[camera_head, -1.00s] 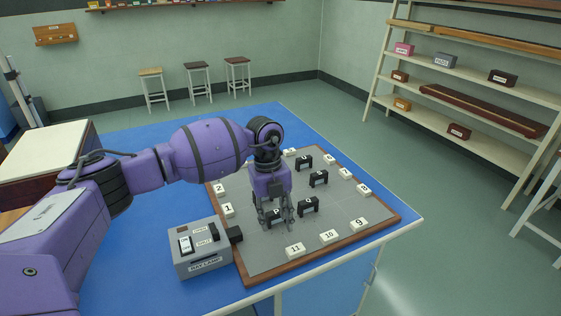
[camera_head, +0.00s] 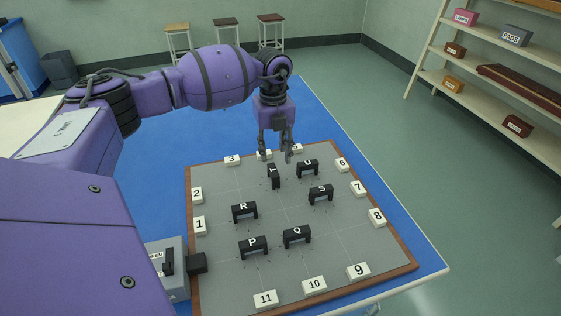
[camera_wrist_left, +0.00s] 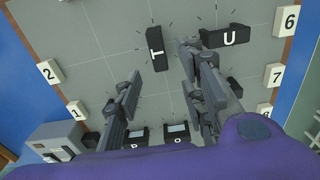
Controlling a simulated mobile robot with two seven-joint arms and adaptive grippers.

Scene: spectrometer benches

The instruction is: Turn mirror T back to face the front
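Mirror T (camera_head: 273,178) is a small black block with a white letter on top, standing on the grey board (camera_head: 220,262) near its back. It is turned about crosswise to mirror U (camera_head: 308,168), showing narrow end-on in the head view. In the left wrist view, mirror T (camera_wrist_left: 157,50) lies lengthwise up the picture, beside mirror U (camera_wrist_left: 227,37). My left gripper (camera_head: 279,158) points down just above and behind mirror T. Its fingers (camera_wrist_left: 162,65) are spread apart and empty, with mirror T beyond the gap between them. My right gripper is not in view.
Mirrors R (camera_head: 244,211), S (camera_head: 320,193), P (camera_head: 253,246) and Q (camera_head: 297,236) stand on the board. White numbered blocks line its edges, such as block 9 (camera_head: 358,271). A grey switch box (camera_head: 170,257) stands left of the board. The blue tabletop (camera_head: 205,135) is clear behind.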

